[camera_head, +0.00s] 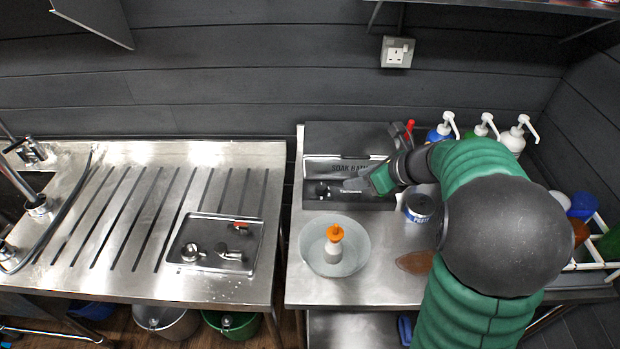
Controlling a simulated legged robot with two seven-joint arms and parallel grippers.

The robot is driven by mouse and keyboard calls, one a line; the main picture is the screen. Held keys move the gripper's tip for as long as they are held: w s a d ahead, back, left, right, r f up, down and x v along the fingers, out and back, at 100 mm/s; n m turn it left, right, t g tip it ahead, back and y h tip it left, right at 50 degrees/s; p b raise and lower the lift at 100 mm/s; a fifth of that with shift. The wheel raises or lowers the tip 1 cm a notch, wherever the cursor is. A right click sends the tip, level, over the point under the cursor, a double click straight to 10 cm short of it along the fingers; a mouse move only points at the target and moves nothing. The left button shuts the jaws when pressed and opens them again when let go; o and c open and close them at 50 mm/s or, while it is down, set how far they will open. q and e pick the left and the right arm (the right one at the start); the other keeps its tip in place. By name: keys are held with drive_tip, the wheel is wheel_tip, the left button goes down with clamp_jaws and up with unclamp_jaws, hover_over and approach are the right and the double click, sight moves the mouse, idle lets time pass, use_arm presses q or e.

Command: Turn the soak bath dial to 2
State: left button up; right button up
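The soak bath (330,138) is a dark box with a steel front plate lettered "SOAK BATH", standing against the back wall on the right steel table. Its small dark dial (322,190) sits low at the left of the front; the number it points to is too small to read. My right gripper (350,184) reaches in from the right across the soak bath's front. Its tips are just right of the dial, seemingly apart from it. Whether the fingers are open or shut is unclear. My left gripper is not in view.
A round bowl (309,250) with an orange-topped bottle (334,240) stands in front of the soak bath. A tin (419,206) stands under my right arm. Pump bottles (511,138) line the back right. A steel tray (190,232) lies on the left drainer.

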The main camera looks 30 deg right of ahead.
sight(323, 186)
drive_tip(key=b+x, duration=0.1)
drive_tip(key=x, duration=1.3)
drive_tip(key=shift+a+f+b, duration=0.15)
drive_tip(key=shift+f+b, duration=0.05)
drive_tip(key=shift+b, duration=0.1)
drive_tip(key=shift+w+f, duration=0.4)
drive_tip(key=shift+w, duration=0.05)
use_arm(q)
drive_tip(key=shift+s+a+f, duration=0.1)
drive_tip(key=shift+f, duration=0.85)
use_arm(e)
drive_tip(key=shift+a, duration=0.1)
drive_tip(key=shift+c, duration=0.5)
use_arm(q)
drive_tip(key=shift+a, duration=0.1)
use_arm(e)
clamp_jaws()
